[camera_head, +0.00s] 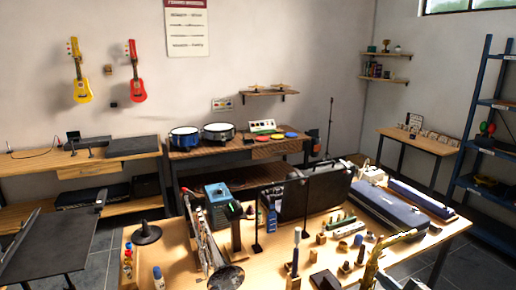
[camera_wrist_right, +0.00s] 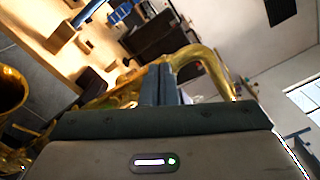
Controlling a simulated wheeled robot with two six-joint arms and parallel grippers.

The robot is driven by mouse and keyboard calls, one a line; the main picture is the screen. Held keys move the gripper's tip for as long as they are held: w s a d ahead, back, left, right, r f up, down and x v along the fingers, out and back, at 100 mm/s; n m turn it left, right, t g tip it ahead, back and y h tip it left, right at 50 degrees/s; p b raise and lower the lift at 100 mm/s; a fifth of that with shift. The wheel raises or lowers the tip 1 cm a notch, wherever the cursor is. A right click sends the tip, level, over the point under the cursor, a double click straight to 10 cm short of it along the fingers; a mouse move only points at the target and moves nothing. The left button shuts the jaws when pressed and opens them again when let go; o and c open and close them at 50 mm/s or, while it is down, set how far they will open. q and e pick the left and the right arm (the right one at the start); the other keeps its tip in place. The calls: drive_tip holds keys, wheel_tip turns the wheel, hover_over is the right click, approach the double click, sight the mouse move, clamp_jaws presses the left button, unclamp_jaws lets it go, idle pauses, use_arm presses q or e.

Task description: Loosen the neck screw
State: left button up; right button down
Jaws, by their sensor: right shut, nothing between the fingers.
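A brass saxophone (camera_head: 371,268) stands at the front right of the wooden table, with its curved neck (camera_head: 402,236) reaching to the right. In the right wrist view the neck (camera_wrist_right: 208,60) arches just beyond my fingers, and the keyed body (camera_wrist_right: 125,92) and bell (camera_wrist_right: 10,92) lie to the left. My right gripper (camera_wrist_right: 160,84) is shut and empty, its tips close to the neck; I cannot tell whether they touch it. The neck screw cannot be made out and may be hidden behind the fingers. I do not see my left gripper.
A small screwdriver-like tool (camera_head: 296,250) stands upright in front of an open black case (camera_head: 318,190). Small wooden blocks stand left of the saxophone. A blue case (camera_head: 385,208) lies behind it.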

drive_tip(key=shift+a+f, duration=0.1)
drive_tip(key=shift+f, duration=0.4)
drive_tip(key=shift+a, duration=0.1)
drive_tip(key=b+v, duration=0.1)
drive_tip(key=v, duration=0.5)
drive_tip(key=shift+a+b, duration=0.25)
drive_tip(key=shift+b, duration=0.1)
drive_tip(key=shift+s, duration=0.15)
